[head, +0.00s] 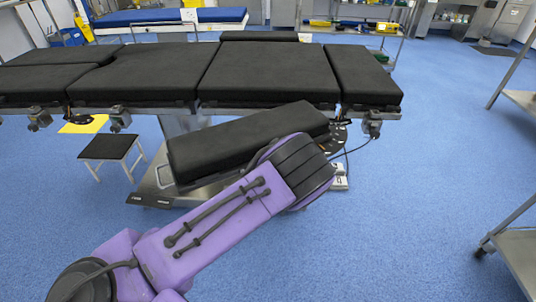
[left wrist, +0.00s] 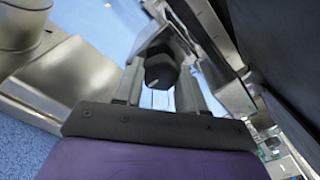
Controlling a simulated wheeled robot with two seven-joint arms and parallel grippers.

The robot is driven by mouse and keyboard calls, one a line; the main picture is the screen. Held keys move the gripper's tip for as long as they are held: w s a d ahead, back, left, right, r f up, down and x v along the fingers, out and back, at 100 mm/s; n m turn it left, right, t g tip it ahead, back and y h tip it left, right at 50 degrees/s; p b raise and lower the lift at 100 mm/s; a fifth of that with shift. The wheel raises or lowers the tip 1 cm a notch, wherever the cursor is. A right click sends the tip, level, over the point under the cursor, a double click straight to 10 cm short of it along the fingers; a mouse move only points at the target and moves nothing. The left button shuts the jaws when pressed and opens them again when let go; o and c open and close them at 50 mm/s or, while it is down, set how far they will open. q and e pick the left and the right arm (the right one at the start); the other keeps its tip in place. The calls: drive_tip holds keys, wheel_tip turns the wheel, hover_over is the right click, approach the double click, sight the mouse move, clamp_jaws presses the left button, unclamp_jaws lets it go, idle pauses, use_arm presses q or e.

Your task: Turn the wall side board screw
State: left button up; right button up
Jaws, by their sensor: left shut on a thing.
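A black screw knob (left wrist: 161,70) shows in the left wrist view. My left gripper (left wrist: 160,84) is shut on it, with one finger on each side. In the head view my purple left arm reaches from the lower left to the table's right end. Its gripper and the knob are hidden there behind the arm and a black padded board (head: 225,148). This board hangs tilted below the operating table (head: 270,75). My right gripper is in neither view.
Metal clamps (head: 373,124) sit along the table's near edge. A small black-topped stool (head: 108,147) stands below at the left. Metal carts (head: 520,255) stand at the right edge. The blue floor between the table and the carts is clear.

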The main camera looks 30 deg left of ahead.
use_arm(q)
drive_tip(key=shift+w+d+m, duration=0.1)
drive_tip(key=shift+m, duration=0.3)
drive_tip(key=o, duration=1.1)
drive_tip(key=shift+c, duration=0.2)
drive_tip(key=p+v, duration=0.1)
drive_tip(key=v, duration=0.9)
drive_tip(key=shift+s, duration=0.25)
